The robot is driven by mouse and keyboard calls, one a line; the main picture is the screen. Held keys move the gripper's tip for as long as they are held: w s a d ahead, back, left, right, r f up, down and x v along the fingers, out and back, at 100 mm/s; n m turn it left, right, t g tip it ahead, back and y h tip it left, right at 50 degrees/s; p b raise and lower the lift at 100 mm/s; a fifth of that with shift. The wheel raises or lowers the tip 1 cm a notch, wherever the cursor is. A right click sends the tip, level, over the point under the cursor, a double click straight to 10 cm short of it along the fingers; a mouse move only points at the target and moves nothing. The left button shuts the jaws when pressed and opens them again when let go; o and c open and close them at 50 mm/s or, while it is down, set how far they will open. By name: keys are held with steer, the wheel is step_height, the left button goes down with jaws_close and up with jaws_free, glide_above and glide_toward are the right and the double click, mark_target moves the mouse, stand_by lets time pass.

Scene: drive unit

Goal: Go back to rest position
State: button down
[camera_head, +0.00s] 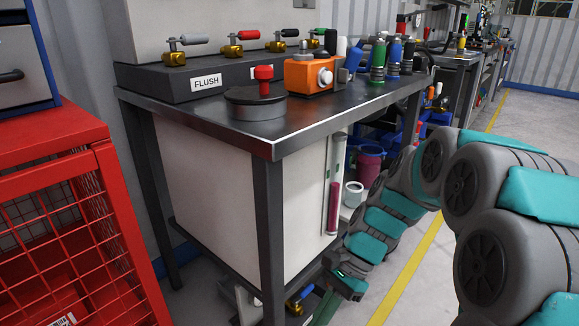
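My grey and teal arm comes in from the right and bends down beside the right side of the drive unit bench (210,112). The end of my arm, with my gripper (335,298), is low, near the bench's front right leg and below the tabletop. My gripper's fingers do not show clearly, so I cannot tell whether it is open or holds something.
A red wire cage (85,225) stands close at left. On the bench are a FLUSH box (190,82) with valves, an orange device (308,74) and a round lidded pot (255,103). A sight tube (335,190) is close to my arm. Floor is clear around the yellow line (410,268).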

steer(key=s+d+r+n+t+h+p, duration=0.1)
steer(key=s+d+r+n+h, duration=0.1)
steer(key=s+n, duration=0.4)
steer(key=s+d+r+n+t+h+p, duration=0.1)
steer(key=s+d+r+n+t+h, duration=0.1)
steer(key=s+d, duration=0.5)
steer(key=s+r+n+h, duration=0.1)
steer(key=s+n+h, duration=0.1)
steer(key=s+n, duration=0.1)
steer(key=shift+s+d+r+n, duration=0.2)
steer(key=shift+s+d+n, duration=0.15)
steer(key=shift+s, duration=0.3)
